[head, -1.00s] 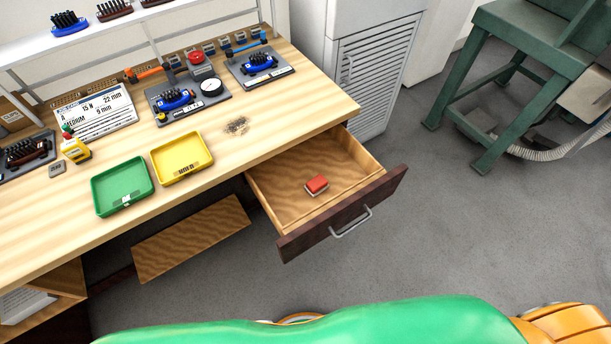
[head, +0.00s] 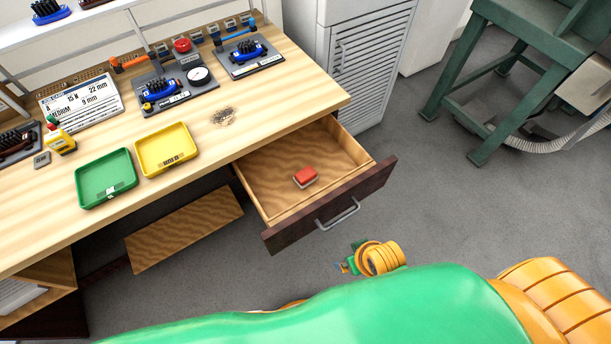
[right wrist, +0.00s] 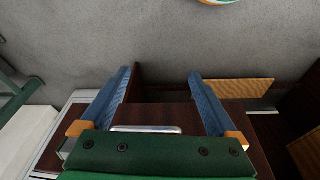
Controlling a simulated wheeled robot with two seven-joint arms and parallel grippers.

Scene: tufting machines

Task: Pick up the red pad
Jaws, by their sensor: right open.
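The red pad (head: 306,176) is a small red block with a pale lower edge. It lies on the floor of the open wooden drawer (head: 265,183), near the dark front panel, in the head view. My right gripper (head: 347,266) shows small in the head view, outside the drawer and in front of its dark front, apart from the pad. In the right wrist view its two blue fingers (right wrist: 160,95) are spread wide with nothing held. The dark drawer front (right wrist: 165,112) and its handle (right wrist: 145,129) show between and beyond them. The pad is not visible there. My left gripper is not in view.
The drawer front (head: 370,192) with its metal handle (head: 338,213) stands out from the workbench (head: 215,150). Green (head: 104,180) and yellow (head: 166,150) trays lie on the bench. A vented white cabinet (head: 370,60) stands behind.

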